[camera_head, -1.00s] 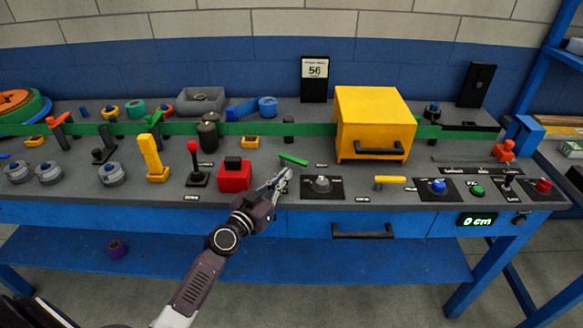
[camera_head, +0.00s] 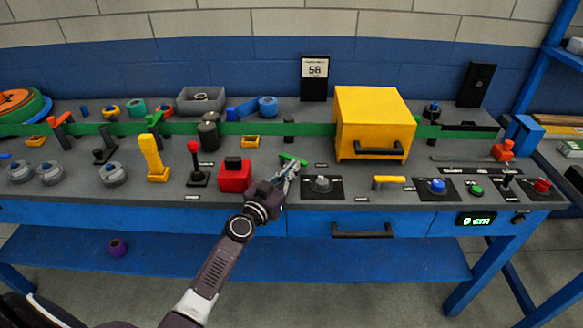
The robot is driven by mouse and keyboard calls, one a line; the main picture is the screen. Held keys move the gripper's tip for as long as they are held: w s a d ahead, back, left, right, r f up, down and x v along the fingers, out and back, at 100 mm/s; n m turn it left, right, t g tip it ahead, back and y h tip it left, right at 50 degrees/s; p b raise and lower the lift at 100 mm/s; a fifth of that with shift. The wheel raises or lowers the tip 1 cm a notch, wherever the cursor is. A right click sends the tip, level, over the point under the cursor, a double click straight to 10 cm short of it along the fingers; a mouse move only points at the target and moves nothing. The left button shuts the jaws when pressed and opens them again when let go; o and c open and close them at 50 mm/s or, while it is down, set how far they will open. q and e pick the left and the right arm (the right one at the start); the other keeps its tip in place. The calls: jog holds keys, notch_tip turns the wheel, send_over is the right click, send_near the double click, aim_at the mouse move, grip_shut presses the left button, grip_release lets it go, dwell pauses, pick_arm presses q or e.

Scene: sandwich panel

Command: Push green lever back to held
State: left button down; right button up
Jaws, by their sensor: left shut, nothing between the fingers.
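The green lever (camera_head: 293,159) is a short green bar on the grey bench panel, right of the red block and left of the yellow box. My left gripper (camera_head: 292,169) is shut and empty, with its fingertips at the near side of the green lever. They look very close to it or touching; I cannot tell which. The lever's lower part is hidden behind the fingers. My right gripper is not in view.
A red block (camera_head: 235,177) stands just left of my left gripper, and a black plate with a grey knob (camera_head: 321,184) lies just right. A yellow box (camera_head: 373,119) stands behind to the right. A drawer handle (camera_head: 362,231) sits below.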

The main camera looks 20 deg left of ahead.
aim_at(301, 165)
pick_arm(q)
jog(key=shift+w+d+r+n+y+p, duration=0.1)
jog(key=shift+w+d+n+y+p, duration=0.2)
jog(key=shift+n+y+p, duration=0.4)
jog(key=shift+w+d+r+n+y+p, duration=0.15)
jog(key=shift+w+n+y+p, duration=0.25)
jog(key=shift+y+p, duration=0.6)
jog(key=shift+w+d+r+n+y+p, duration=0.1)
jog(key=shift+w+d+n+y+p, duration=0.15)
jog(key=shift+n+y+p, duration=0.5)
jog(key=shift+w+f+n+g+y+p, duration=0.25)
jog(key=shift+n+g+y+p, duration=0.15)
jog(key=shift+y, duration=0.55)
jog(key=shift+w, duration=0.4)
jog(key=shift+f, duration=0.1)
